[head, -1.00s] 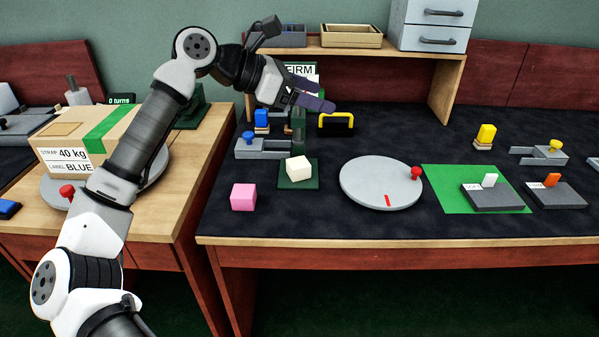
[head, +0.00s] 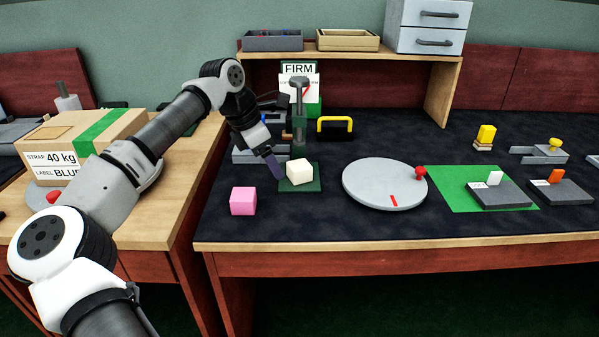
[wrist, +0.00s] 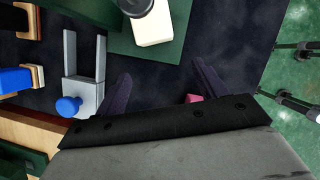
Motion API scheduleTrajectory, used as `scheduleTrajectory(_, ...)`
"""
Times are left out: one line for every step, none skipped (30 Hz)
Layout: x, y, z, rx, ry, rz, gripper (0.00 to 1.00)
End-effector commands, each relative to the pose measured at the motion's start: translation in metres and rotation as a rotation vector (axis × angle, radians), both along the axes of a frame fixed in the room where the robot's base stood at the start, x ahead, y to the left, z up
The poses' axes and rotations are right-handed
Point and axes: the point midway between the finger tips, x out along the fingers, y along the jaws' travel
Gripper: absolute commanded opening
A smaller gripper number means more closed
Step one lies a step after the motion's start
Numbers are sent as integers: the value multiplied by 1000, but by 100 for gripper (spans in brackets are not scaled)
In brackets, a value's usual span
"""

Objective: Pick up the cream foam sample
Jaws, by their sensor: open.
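The cream foam sample (head: 299,171) is a small block on the dark green base plate (head: 313,186) of a tester with a grey post. My gripper (head: 275,167) is just left of the block in the head view, pointing down, empty. In the wrist view, the open fingers (wrist: 162,70) spread apart, and the cream block (wrist: 153,30) lies beyond their tips, with a dark round part of the tester overlapping its top edge. Whether a finger touches the block cannot be told.
A pink block (head: 243,201) sits at the front left; my right finger partly hides it in the wrist view. A grey fork-shaped holder with a blue knob (wrist: 69,105) is close by. A sign reading FIRM (head: 298,69) stands behind. A grey turntable (head: 378,185) lies right.

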Motion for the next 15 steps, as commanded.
scheduleTrajectory(2,-4,0,0,0,0,71)
scheduleTrajectory(2,-5,0,0,0,-1,71)
scheduleTrajectory(3,-6,0,-1,-1,-1,71)
scheduleTrajectory(3,-8,0,-1,-1,-1,71)
scheduleTrajectory(4,-9,0,-1,-1,-1,71)
scheduleTrajectory(5,-12,0,-1,-1,-2,71)
scheduleTrajectory(5,-14,0,-1,-1,-2,71)
scheduleTrajectory(7,-17,0,-1,0,-2,71)
scheduleTrajectory(9,-22,0,-1,0,-2,71)
scheduleTrajectory(11,-27,0,-1,-1,-3,71)
scheduleTrajectory(12,-31,0,-1,0,-2,71)
scheduleTrajectory(15,-38,0,-1,0,-4,71)
scheduleTrajectory(17,-43,0,-1,0,-4,71)
scheduleTrajectory(17,-43,-8,-2,2,-1,71)
scheduleTrajectory(18,-45,-16,-3,2,0,71)
